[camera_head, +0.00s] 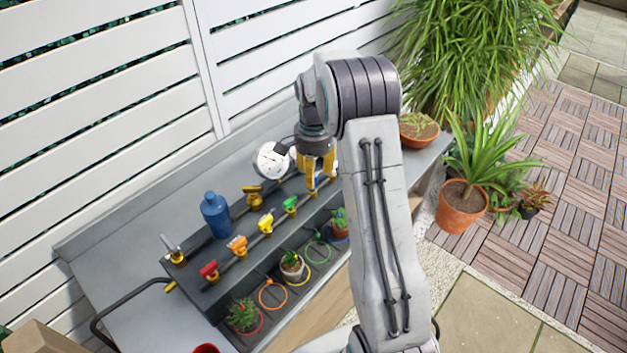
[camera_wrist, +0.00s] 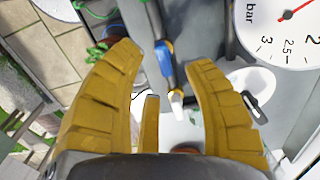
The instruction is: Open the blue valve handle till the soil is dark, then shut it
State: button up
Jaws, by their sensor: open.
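The blue valve handle (camera_wrist: 164,58) shows in the wrist view between and beyond my open yellow fingers, on a dark pipe. In the head view only a little of its blue (camera_head: 313,191) shows below the fingertips. My gripper (camera_head: 318,178) hangs over the far end of the valve row, fingers pointing down; in the wrist view its fingers (camera_wrist: 165,65) are spread on both sides of the handle. I cannot tell whether they touch it. A potted plant (camera_head: 340,217) stands at the blue ring (camera_head: 338,239), partly behind my arm. Its soil colour cannot be made out.
Red (camera_head: 209,270), orange (camera_head: 237,244), yellow (camera_head: 266,223) and green (camera_head: 290,204) valve handles line the pipe. A white pressure gauge (camera_head: 272,161) is close beside my gripper. A blue bottle (camera_head: 215,214) stands behind the row. Potted plants sit in front.

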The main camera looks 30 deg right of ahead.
jog(key=shift+f, duration=1.8)
jog(key=shift+o, duration=0.2)
grip_shut()
